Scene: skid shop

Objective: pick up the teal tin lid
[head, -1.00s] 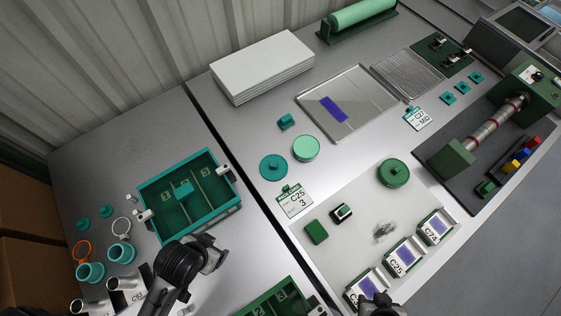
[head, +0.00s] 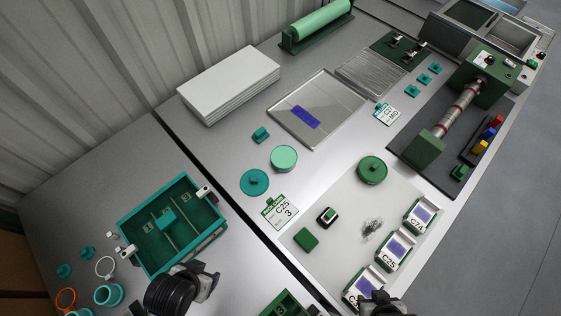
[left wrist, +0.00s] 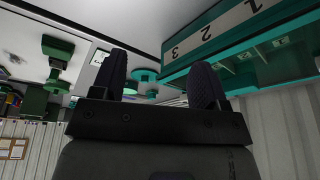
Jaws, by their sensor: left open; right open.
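The teal tin lid (head: 254,182), a flat round disc with a small knob, lies on the grey bench beside a pale green round tin (head: 284,158) and a C25 card (head: 279,212). My left gripper (head: 206,284) is open and empty, below the lid in the head view, near the right corner of the teal divided tray. In the left wrist view its two fingers (left wrist: 160,78) stand apart, with teal round shapes between them in the background. My right gripper (head: 380,303) is open at the bottom edge of the head view, by the card holders, partly cut off.
The teal tray (head: 213,244) stands between my left gripper and the back wall. A green numbered tray (head: 283,304) is at the bottom edge. A gap (head: 205,147) divides the two benches.

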